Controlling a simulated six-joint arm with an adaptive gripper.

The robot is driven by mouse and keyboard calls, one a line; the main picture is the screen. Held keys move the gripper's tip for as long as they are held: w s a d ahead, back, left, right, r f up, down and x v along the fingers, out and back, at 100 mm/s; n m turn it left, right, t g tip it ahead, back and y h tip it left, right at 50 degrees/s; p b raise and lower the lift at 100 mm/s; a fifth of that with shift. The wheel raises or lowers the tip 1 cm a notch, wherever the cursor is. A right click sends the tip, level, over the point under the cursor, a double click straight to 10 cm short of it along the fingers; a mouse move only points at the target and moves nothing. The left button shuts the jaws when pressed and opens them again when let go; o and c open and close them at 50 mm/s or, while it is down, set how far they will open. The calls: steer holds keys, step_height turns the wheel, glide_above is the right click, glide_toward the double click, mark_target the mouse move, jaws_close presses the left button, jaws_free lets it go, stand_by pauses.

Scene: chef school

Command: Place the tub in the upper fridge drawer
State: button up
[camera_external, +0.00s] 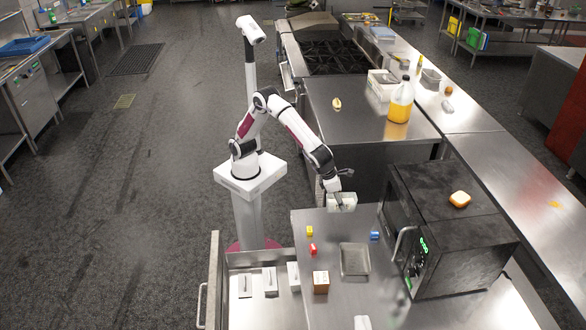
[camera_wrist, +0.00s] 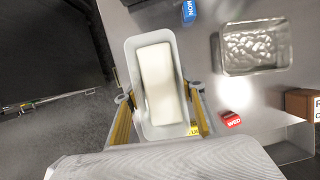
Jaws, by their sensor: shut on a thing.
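My gripper (camera_external: 338,194) is shut on the tub (camera_external: 345,204), a small white open container, and holds it above the near end of the steel counter. In the wrist view the two yellow fingers of my gripper (camera_wrist: 160,94) press the long sides of the tub (camera_wrist: 181,131). A smooth white block (camera_wrist: 157,80) lies inside it. The fridge drawer (camera_external: 214,262) is pulled open at the bottom left of the external view, below and left of the tub. Several white containers (camera_external: 270,281) stand in it.
A metal tray (camera_external: 355,261) lies on the counter, with yellow (camera_external: 310,230), red (camera_external: 313,249) and blue (camera_external: 374,236) labelled blocks around it. A small brown-and-white box (camera_external: 320,282) stands near the drawer. A black microwave (camera_external: 450,235) stands at the right.

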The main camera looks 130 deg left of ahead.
mark_target(333, 206)
steer(key=shift+f, duration=2.4)
steer(key=shift+f, duration=2.25)
steer(key=shift+f, duration=0.15)
steer(key=o, duration=1.4)
steer(key=shift+f, duration=0.1)
steer(key=shift+o, duration=0.2)
steer(key=shift+v, duration=3.9)
